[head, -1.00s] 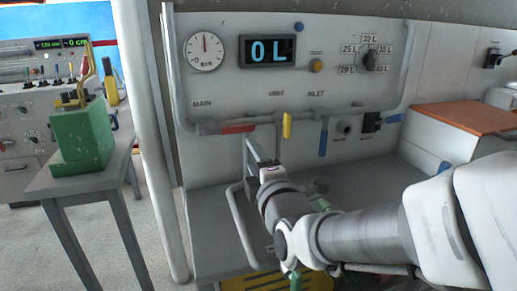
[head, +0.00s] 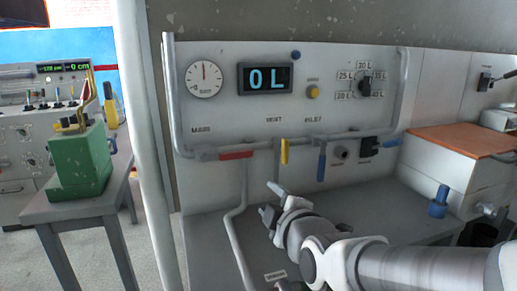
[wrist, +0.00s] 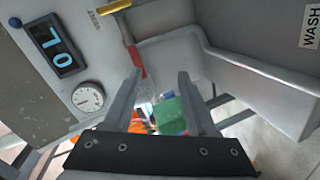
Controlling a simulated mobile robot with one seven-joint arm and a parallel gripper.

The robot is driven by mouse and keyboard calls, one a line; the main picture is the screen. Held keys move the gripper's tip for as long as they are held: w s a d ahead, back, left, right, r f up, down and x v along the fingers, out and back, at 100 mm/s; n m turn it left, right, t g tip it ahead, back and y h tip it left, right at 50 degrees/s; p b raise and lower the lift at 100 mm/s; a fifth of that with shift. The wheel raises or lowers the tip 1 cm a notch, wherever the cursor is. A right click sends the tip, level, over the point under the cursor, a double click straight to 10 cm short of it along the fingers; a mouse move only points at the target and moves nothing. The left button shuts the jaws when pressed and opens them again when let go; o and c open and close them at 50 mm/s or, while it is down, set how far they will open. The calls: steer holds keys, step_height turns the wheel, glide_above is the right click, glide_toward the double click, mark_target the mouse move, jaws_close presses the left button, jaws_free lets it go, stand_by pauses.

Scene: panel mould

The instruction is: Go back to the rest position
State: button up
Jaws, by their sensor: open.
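My gripper (head: 270,201) is in front of the panel (head: 225,120), below the red and yellow handles, with its fingers apart and nothing between them. In the wrist view my gripper (wrist: 157,92) also shows two spread, empty fingers. The red handle (head: 236,155) lies level on the pipe. The yellow handle (head: 284,151) and the blue handle (head: 321,164) hang down. The display (head: 267,79) reads 0 L, and a round gauge (head: 203,79) sits to its left.
A grey stand (head: 80,208) with a green block (head: 78,162) is at the left, beside a white post (head: 146,150). A white box with an orange-brown top (head: 465,140) is at the right. A blue-topped valve (head: 438,202) stands near it. A grey ledge lies below the panel.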

steer(key=s+d+f+m+g+h, duration=0.2)
steer(key=s+d+f+m+g, duration=0.15)
steer(key=s+d+m, duration=0.4)
steer(key=s+d+f+m+g+h, duration=0.2)
steer(key=s+d+m+g, duration=0.25)
steer(key=s+m, duration=0.6)
step_height(320, 180, up, 18)
steer(key=s+n+g+p, duration=0.1)
steer(key=p, duration=1.7)
steer(key=shift+s+a+r, duration=0.15)
steer(key=shift+s+a, duration=0.05)
